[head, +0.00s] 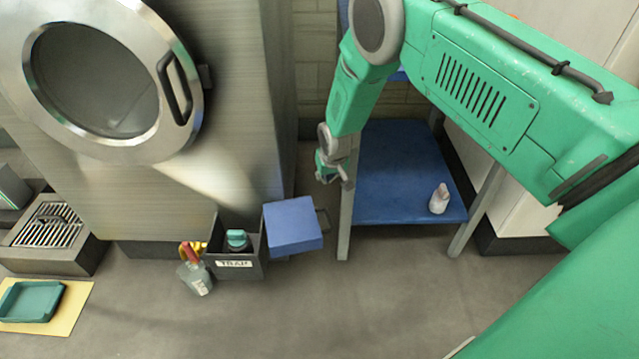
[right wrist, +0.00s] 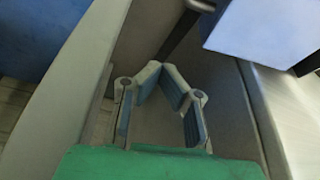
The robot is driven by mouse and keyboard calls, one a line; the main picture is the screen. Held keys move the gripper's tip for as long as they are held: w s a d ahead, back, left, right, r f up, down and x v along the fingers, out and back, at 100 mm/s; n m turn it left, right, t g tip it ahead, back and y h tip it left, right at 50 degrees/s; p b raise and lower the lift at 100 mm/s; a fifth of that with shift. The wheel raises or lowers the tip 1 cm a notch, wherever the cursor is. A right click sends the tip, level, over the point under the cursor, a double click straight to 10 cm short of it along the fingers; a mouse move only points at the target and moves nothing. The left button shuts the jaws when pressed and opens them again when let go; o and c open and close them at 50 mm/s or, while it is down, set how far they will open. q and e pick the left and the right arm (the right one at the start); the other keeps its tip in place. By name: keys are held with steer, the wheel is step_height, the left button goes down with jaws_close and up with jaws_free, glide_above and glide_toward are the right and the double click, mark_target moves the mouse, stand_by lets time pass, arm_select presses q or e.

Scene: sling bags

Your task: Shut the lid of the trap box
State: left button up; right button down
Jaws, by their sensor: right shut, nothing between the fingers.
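The dark trap box (head: 235,264), with a white "TRAP" label on its front, stands on the floor in the head view. Its blue lid (head: 293,226) is open and hangs out to the right side of the box. The lid also shows at the upper right of the right wrist view (right wrist: 262,32). My right gripper (head: 345,182) is above and to the right of the lid, apart from it, beside the blue table. In the right wrist view its fingers (right wrist: 161,75) meet at the tips with nothing between them. My left gripper is not in view.
A teal-capped item (head: 237,240) sits inside the box. The front floor is clear.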

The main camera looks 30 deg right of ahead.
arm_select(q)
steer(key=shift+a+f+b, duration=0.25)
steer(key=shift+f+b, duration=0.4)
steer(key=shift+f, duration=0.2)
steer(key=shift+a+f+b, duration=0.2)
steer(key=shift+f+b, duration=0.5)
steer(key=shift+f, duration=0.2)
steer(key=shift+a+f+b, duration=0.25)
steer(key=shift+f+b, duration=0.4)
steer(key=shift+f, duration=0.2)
arm_select(e)
step_height(320, 180, down, 7)
steer(key=s+a, duration=0.1)
steer(key=a, duration=0.1)
steer(key=shift+s+a, duration=0.15)
